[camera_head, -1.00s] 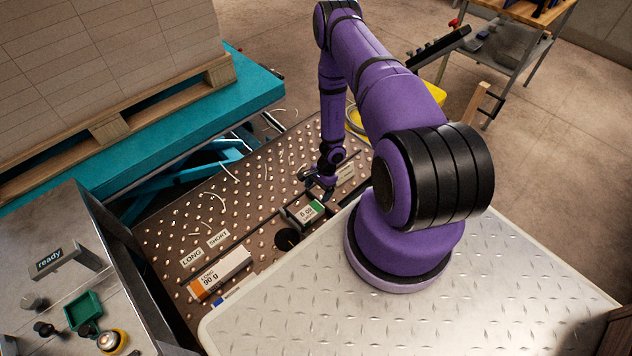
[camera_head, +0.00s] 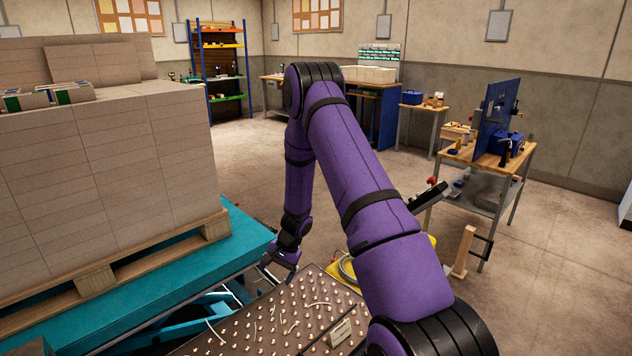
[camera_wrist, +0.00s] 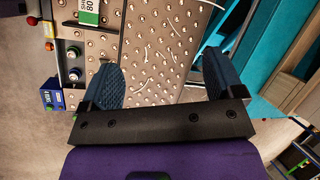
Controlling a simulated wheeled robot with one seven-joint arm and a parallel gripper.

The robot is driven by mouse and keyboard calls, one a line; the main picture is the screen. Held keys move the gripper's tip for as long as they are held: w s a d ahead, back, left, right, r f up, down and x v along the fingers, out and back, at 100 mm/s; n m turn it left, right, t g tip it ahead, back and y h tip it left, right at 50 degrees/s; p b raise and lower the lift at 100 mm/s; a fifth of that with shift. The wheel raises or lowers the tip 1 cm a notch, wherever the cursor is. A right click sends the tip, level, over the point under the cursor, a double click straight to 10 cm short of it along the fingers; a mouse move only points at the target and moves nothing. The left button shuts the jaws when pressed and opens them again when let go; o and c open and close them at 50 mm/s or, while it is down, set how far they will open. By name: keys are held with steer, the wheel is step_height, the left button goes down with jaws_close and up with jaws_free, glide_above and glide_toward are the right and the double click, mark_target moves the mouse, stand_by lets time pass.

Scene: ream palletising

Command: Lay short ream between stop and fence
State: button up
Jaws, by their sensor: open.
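My gripper (camera_head: 268,268) hangs past the far left corner of the ball-studded table (camera_head: 285,318) in the head view. In the wrist view its two dark fingers (camera_wrist: 160,62) are wide apart with nothing between them; the ball-studded table (camera_wrist: 155,45) lies beyond them. A white and green label (camera_wrist: 88,12) marked "SH" and "80" is cut by the top edge of the wrist view; it appears to be on a short ream, whose body is mostly out of view.
A tall stack (camera_head: 110,160) stands on a wooden pallet (camera_head: 150,262) over a teal lift (camera_head: 235,240), close left of my gripper. Several small labelled packs (camera_head: 60,94) lie on top. Wooden post (camera_head: 464,252) stands at right.

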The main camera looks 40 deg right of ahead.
steer(key=s+a+r+n, duration=0.2)
steer(key=a+r, duration=0.1)
steer(key=r, duration=0.8)
steer(key=s+a+r+n+t+h, duration=0.1)
steer(key=s+a+r+n, duration=0.25)
steer(key=r, duration=0.75)
steer(key=s+a+r+n, duration=0.2)
steer(key=a+r, duration=0.2)
steer(key=r, duration=0.7)
steer(key=s+a+r+n+t+h, duration=0.1)
steer(key=s+r, duration=0.3)
steer(key=s, duration=0.4)
steer(key=s+r+n+h, duration=0.1)
steer(key=s+r+n, duration=0.1)
steer(key=s+r, duration=0.3)
steer(key=s+a+r+n+t+h, duration=0.1)
steer(key=s+r, duration=0.3)
steer(key=s, duration=0.8)
steer(key=shift+a+r+n+t+h, duration=0.3)
steer(key=shift+a+r+n, duration=0.05)
